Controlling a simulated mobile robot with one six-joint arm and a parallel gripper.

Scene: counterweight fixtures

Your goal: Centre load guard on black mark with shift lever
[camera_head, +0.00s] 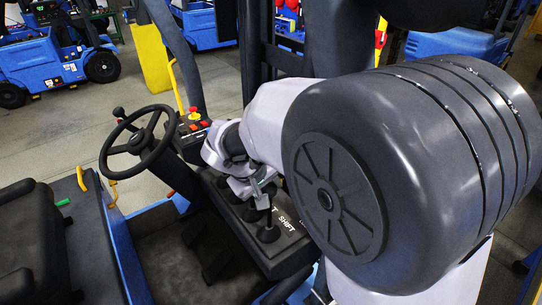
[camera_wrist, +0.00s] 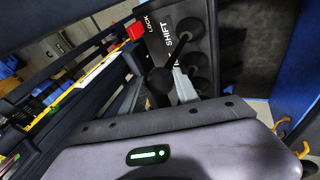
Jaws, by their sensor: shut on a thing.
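My gripper (camera_head: 258,192) reaches down over the lever console beside the steering wheel. In the wrist view my gripper (camera_wrist: 163,88) is shut on the shift lever, whose black knob (camera_wrist: 160,80) sits between the grey fingers. In the head view the shift lever (camera_head: 268,222) rises from a black boot beside white SHIFT lettering; its top is hidden by my gripper. Dark bars (camera_wrist: 75,92) with a yellow and red strip cross the left of the wrist view. I cannot tell which part is the load guard, and I cannot make out the black mark.
The console (camera_head: 285,238) carries several booted levers close together. The steering wheel (camera_head: 138,140) and seat (camera_head: 35,235) stand to the left. Dark uprights (camera_head: 262,50) rise behind. Other blue trucks (camera_head: 45,60) stand farther off.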

